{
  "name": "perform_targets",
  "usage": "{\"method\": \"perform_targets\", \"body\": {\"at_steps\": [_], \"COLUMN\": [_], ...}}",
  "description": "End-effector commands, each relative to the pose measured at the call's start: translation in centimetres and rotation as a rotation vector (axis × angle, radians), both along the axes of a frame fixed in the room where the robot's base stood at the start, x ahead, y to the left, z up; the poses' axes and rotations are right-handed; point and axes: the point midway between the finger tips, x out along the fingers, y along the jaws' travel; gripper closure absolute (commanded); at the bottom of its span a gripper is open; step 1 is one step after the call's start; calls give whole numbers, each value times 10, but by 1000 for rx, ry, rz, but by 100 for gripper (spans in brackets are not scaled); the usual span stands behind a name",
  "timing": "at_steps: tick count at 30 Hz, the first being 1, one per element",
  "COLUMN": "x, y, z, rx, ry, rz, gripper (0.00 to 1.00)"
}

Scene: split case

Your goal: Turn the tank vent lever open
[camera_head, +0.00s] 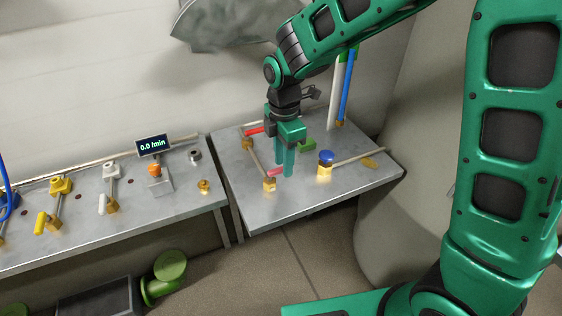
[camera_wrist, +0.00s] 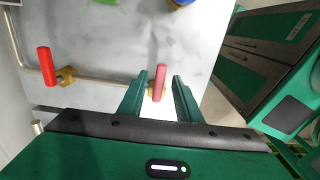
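A pink lever (camera_head: 274,172) sits on a brass valve body (camera_head: 269,184) at the front left of the right-hand bench. No label shows which lever is the tank vent. My gripper (camera_head: 283,173) points down at this pink lever. In the wrist view the pink lever (camera_wrist: 159,82) lies between my two open fingers (camera_wrist: 160,76), with a gap on each side. Its brass body is partly visible behind it. A red lever (camera_head: 255,131) on another brass body stands farther back; it also shows at the left of the wrist view (camera_wrist: 47,66).
The right-hand bench (camera_head: 310,197) also carries a blue knob (camera_head: 326,157), a green block (camera_head: 307,146) and pipes. A vertical blue-and-white pair of tubes (camera_head: 343,90) rises behind. The left bench holds yellow and white levers and a display (camera_head: 152,145) reading 0.0 /min.

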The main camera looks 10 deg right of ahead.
Motion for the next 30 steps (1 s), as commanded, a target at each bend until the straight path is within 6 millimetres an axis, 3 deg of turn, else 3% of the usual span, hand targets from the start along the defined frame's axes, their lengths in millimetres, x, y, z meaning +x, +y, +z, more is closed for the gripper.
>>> {"method": "perform_targets", "body": {"at_steps": [16,21,30], "x": [0,-1,-1], "y": [0,0,0], "z": [89,101,103], "rx": [2,1,1], "ry": [-2,-1,0], "rz": [1,1,1], "gripper": [69,69,69]}}
